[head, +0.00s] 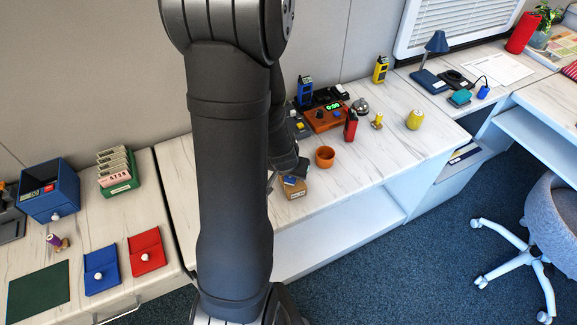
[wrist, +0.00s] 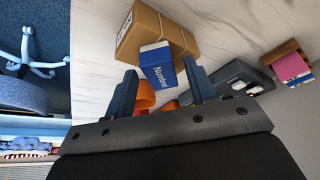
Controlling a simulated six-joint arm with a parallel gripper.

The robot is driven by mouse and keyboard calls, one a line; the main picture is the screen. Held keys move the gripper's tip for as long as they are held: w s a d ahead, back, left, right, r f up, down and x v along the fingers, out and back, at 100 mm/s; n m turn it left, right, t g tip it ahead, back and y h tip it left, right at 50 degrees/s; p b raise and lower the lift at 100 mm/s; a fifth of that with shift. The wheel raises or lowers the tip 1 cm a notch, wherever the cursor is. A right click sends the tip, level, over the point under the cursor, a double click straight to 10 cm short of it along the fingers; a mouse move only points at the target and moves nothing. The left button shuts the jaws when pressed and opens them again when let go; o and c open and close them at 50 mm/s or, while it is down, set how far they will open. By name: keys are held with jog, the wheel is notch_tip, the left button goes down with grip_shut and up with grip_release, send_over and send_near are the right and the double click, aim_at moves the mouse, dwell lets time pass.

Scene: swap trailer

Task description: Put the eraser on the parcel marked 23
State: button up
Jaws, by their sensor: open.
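The eraser (wrist: 158,66), blue and white with "Number"-like lettering, is in the wrist view between and just beyond my fingertips. It lies against brown cardboard parcels (wrist: 143,28); I cannot tell whether it rests on one. My gripper (wrist: 160,78) is open, with one blue finger on each side of the eraser. I cannot make out contact. In the head view a small cardboard parcel (head: 292,194) sits near the table's front edge, with the blue eraser (head: 290,181) above it beside my gripper. No number 23 is legible, and my arm hides part of the table.
An orange cup (head: 325,156) stands just right of the parcel. A left table holds a blue box (head: 49,190) and envelopes.

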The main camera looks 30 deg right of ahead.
jog(key=v, duration=1.2)
jog(key=shift+d, duration=0.1)
dwell(0.4)
jog(key=shift+x, duration=6.05)
jog(key=shift+r, duration=0.1)
